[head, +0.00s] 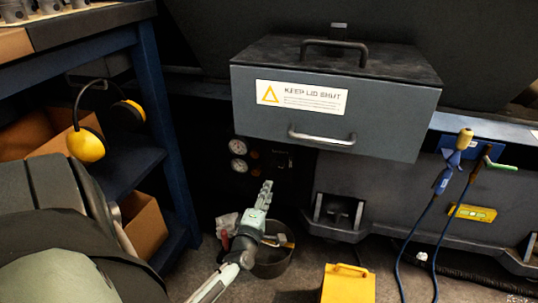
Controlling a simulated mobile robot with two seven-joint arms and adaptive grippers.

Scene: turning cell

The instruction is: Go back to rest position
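My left gripper (265,190) is in the lower middle of the head view, at the end of a slim pale forearm that rises from the bottom edge. It points up and away, in front of the dark lower panel and below the grey lidded box (330,132). Its fingers are seen narrow and edge-on, and I cannot tell whether they are open or shut. No object shows between the fingertips. My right gripper is not in view.
A dark bucket (273,264) with tools stands behind my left gripper. A yellow case (348,285) is on the floor to the right. Blue shelving (155,110) with yellow ear defenders (86,146) stands left. Blue hoses (408,245) hang at the right.

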